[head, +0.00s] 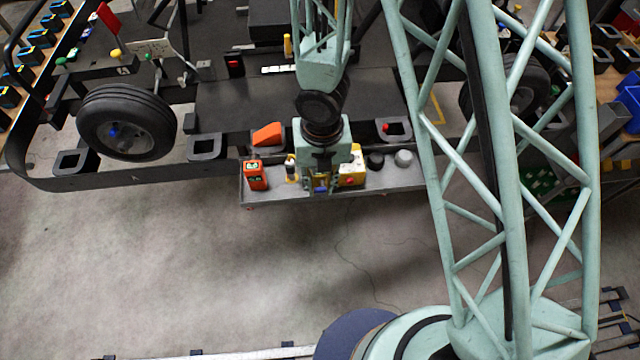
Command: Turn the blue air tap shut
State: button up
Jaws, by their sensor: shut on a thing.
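My gripper (320,182) points down over the grey tray (285,188) that runs along the kart's near side.
On the tray, an orange-red box (256,175) and a small yellow-topped item (291,168) stand left of my gripper. A yellow block with a red button (352,172), a black knob (375,160) and a grey knob (404,158) stand right. A wheel (128,122) is farther left. Open floor lies in front.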

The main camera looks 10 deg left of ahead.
jog(key=o, duration=0.6)
jog(key=shift+a+f+h+b, duration=0.15)
jog(key=shift+h+b, duration=0.4)
jog(key=shift+b, duration=0.35)
jog(key=shift+a+f+h+b, duration=0.15)
jog(key=shift+h+b, duration=0.4)
jog(key=shift+b, duration=0.35)
jog(key=shift+s+a+f+t+h+b, duration=0.15)
jog(key=shift+t+h+b, duration=0.2)
jog(key=shift+h+b, duration=0.75)
jog(key=shift+a+f+t+h+b, duration=0.1)
jog(key=shift+t+h+b, duration=0.45)
jog(key=shift+b, duration=0.85)
jog(key=w+p+v, duration=0.1)
jog(key=p+v, duration=0.2)
jog(key=v, duration=1.1)
jog(key=w+d+r+m+y, duration=0.3)
jog(key=w+d+r+m, duration=0.9)
jog(key=d+r+m, duration=0.2)
jog(key=shift+w+d+r+m, duration=0.2)
jog(key=shift+w+r+m, duration=0.2)
jog(key=shift+r+m, duration=0.6)
